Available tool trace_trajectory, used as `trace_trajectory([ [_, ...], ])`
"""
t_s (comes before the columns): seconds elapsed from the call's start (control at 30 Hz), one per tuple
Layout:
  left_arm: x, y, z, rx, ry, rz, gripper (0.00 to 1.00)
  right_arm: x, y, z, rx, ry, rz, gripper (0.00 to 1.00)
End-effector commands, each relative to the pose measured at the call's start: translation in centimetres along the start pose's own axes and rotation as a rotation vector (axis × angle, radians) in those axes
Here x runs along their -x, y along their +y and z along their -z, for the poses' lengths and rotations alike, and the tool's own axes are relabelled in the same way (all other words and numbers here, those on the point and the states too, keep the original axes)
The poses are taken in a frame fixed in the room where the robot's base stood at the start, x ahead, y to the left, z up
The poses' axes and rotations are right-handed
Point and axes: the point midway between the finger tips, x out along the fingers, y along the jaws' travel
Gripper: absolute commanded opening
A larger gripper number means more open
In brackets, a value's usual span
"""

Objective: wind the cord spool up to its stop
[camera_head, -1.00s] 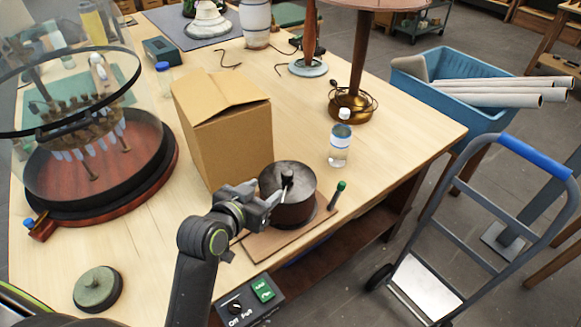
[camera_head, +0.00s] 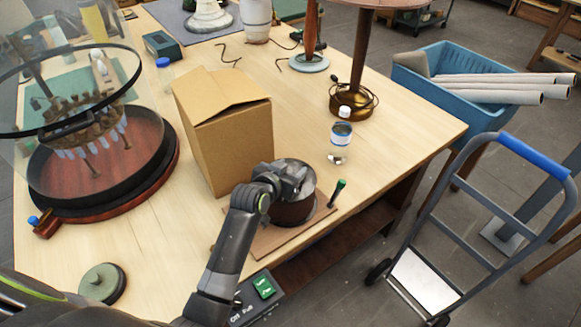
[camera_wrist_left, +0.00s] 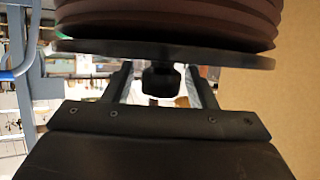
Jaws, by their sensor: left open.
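The cord spool (camera_head: 292,211) is a dark brown drum with a dark top, on a thin wooden board (camera_head: 268,243) at the table's near right edge. My left gripper (camera_head: 297,181) is over the spool's top, partly hiding it. In the left wrist view the ribbed brown side of the spool (camera_wrist_left: 165,20) and its dark flange (camera_wrist_left: 165,52) fill the top. A black knob (camera_wrist_left: 160,80) shows between the two spread fingers of my left gripper (camera_wrist_left: 160,88). The gap on each side looks free; contact cannot be told. My right gripper is not in view.
A cardboard box (camera_head: 230,140) stands close behind the spool. A green-tipped post (camera_head: 337,192) and a clear bottle (camera_head: 340,143) stand to its right. A switch box (camera_head: 258,296) is in front. A hand truck (camera_head: 470,230) stands beyond the table's right edge.

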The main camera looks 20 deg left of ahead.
Motion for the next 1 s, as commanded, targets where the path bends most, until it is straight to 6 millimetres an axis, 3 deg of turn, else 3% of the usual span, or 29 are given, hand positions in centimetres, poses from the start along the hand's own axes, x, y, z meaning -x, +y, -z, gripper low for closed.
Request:
trace_trajectory([
  [0.37,-0.37,-0.02,-0.03,0.0,0.0,0.001,0.51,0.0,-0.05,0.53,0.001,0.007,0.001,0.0],
  [0.77,-0.35,-0.02,-0.04,-0.001,0.0,0.0,0.0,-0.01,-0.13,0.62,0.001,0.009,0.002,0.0],
  [1.0,-0.36,-0.03,-0.07,-0.004,-0.001,-0.005,0.0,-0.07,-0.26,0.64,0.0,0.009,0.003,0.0],
])
